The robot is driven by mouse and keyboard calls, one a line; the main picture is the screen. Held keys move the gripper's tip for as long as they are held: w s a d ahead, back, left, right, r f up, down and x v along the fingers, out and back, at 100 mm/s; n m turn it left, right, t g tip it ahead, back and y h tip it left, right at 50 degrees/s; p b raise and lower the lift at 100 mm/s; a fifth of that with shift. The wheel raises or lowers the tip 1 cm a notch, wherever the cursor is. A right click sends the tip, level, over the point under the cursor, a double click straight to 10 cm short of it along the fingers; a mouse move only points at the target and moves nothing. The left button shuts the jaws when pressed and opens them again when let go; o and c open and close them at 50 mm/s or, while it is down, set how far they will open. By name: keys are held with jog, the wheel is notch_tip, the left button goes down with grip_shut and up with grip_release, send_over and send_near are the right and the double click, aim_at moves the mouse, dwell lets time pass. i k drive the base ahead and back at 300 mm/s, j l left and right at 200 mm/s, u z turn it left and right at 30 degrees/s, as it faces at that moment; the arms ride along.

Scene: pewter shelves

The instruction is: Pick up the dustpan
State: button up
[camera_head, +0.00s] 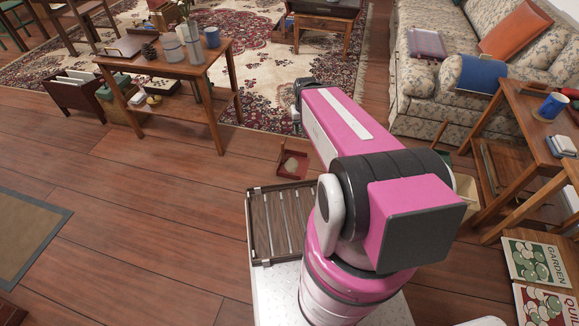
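A small dark red, open, tray-like object (293,165) with a pale round patch lies on the wooden floor just left of my arm. It may be the dustpan, but I cannot tell for sure at this size. Nothing else in view is clearly a dustpan. My pink arm reaches forward over the floor, and its far end bends down behind the pink link. My gripper is hidden, so its opening and anything in it do not show.
A wooden table (208,72) with jars and a blue mug stands at left, boxes beneath. A floral sofa (422,82) is at back right. A wooden side table (531,120) and books (535,262) are at right. Left floor (150,210) is clear beside a mat (28,232).

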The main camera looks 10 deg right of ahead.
aim_at(294, 165)
jog(key=j+z, duration=0.15)
jog(key=z, duration=0.2)
jog(key=j+z, duration=0.15)
jog(key=z, duration=0.2)
jog(key=j+z, duration=0.25)
jog(key=j, duration=0.35)
jog(key=j+z, duration=0.2)
jog(key=j, duration=0.4)
jog(key=k+j+z, duration=0.1)
jog(key=j+z, duration=0.15)
jog(key=j, duration=0.35)
jog(key=k+j, duration=0.1)
jog(key=j, duration=0.75)
jog(key=k+j, duration=0.15)
jog(key=j, duration=0.3)
jog(key=k+j, duration=0.1)
jog(key=j, duration=0.35)
jog(key=k+j+z, duration=0.1)
jog(key=j, duration=0.3)
